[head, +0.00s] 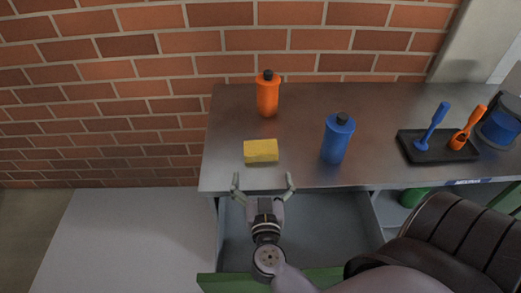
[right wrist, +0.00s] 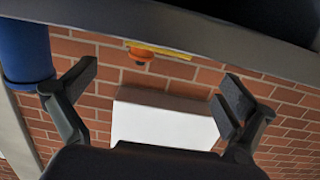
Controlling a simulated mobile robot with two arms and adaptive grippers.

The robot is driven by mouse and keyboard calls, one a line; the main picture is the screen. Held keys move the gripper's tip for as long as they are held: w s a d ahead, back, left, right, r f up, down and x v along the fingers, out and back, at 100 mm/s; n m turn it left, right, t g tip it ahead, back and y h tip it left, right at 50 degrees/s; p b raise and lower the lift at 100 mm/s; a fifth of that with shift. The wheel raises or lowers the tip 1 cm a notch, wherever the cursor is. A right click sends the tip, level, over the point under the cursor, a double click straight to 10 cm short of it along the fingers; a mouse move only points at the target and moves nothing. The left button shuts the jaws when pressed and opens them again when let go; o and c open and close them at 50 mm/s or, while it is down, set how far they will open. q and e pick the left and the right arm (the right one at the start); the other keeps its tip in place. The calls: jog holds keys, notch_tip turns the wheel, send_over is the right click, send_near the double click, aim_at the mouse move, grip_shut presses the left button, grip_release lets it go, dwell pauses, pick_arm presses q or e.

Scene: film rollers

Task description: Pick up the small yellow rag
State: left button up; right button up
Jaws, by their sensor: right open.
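The small yellow rag (head: 261,151), a folded block shape, lies on the grey metal tabletop near its front edge. A thin yellow strip of it (right wrist: 172,51) shows in the right wrist view, mostly hidden by the table edge. My right gripper (head: 264,182) is open and empty at the table's front edge, just in front of the rag and apart from it. Its two spread fingers also show in the right wrist view (right wrist: 160,85). My left gripper is not in view.
An orange bottle (head: 267,97) stands behind the rag and a blue bottle (head: 337,138) to its right. A black tray (head: 413,149) with a blue and an orange tool is farther right. An open drawer (head: 330,225) lies below the table's front edge (head: 300,187). A brick wall closes the back.

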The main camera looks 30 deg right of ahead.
aim_at(261, 150)
jog(key=x, duration=0.5)
jog(key=shift+r, duration=0.1)
jog(key=shift+x, duration=2.7)
jog(key=shift+s, duration=0.1)
jog(key=shift+r, duration=0.1)
jog(key=shift+c, duration=0.4)
jog(key=c, duration=0.9)
